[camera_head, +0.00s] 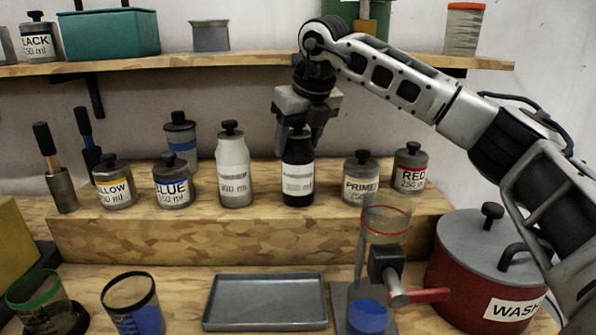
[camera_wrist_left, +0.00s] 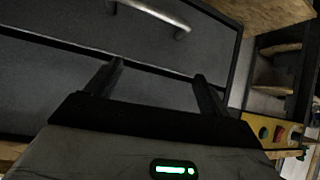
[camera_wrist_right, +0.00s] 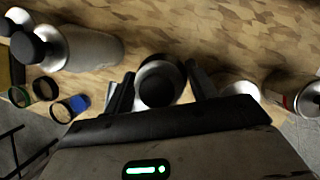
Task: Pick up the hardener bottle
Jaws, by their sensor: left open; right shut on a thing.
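A black bottle (camera_head: 298,179) with a pale label stands upright on the wooden step, between a white bottle and the primer jar. Its label is too blurred to read, so I cannot confirm it is the hardener. My right gripper (camera_head: 298,138) comes down from above and is shut on the black bottle's upper part. In the right wrist view the bottle's dark round cap (camera_wrist_right: 158,87) sits between the fingers. My left gripper (camera_wrist_left: 157,78) is open and empty in the left wrist view, in front of a grey drawer front; it is out of the head view.
The white bottle (camera_head: 234,175) stands close left and the primer jar (camera_head: 361,183) close right. A red jar (camera_head: 410,172), blue jar (camera_head: 173,191) and yellow jar (camera_head: 114,188) share the step (camera_head: 160,236). A grey tray (camera_head: 265,301), funnel stand (camera_head: 385,215) and red wash pot (camera_head: 480,275) are in front.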

